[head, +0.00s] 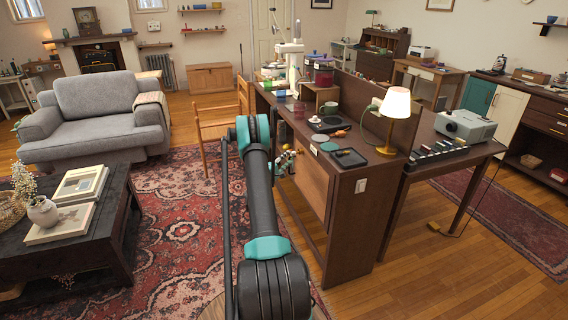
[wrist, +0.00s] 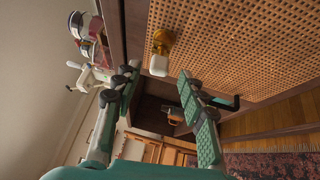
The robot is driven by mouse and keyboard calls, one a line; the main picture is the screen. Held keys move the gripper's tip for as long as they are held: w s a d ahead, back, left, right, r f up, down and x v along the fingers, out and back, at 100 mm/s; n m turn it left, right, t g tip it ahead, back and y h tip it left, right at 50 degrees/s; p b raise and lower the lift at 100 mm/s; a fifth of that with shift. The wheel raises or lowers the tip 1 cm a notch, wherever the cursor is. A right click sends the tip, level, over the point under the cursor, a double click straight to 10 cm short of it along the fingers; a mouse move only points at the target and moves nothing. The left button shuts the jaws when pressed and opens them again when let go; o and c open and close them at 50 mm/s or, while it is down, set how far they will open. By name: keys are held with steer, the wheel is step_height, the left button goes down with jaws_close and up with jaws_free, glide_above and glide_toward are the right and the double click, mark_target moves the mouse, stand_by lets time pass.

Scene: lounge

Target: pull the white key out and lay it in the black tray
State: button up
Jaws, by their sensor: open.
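The white key (wrist: 158,65) sticks out of a brass-coloured lock (wrist: 163,42) on a woven cane panel in the wrist view. My gripper (wrist: 160,82) is open, its two fingers apart on either side of the key's line. The key appears just beyond the fingertips, and I see no contact. In the head view my gripper (head: 284,161) is beside the desk's cane front, small and partly hidden by my arm; I cannot make out the key clearly there. The black tray (head: 349,158) lies on the desk top near its front corner, to the right of my gripper.
A lit lamp (head: 391,112) stands behind the tray. A green disc (head: 328,147) and an orange item (head: 341,133) lie near it. The desk side (head: 350,225) drops below. A wooden chair (head: 217,127) stands left of the desk.

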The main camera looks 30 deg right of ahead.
mark_target(292, 155)
steer(key=shift+x, duration=2.65)
steer(key=shift+c, duration=0.6)
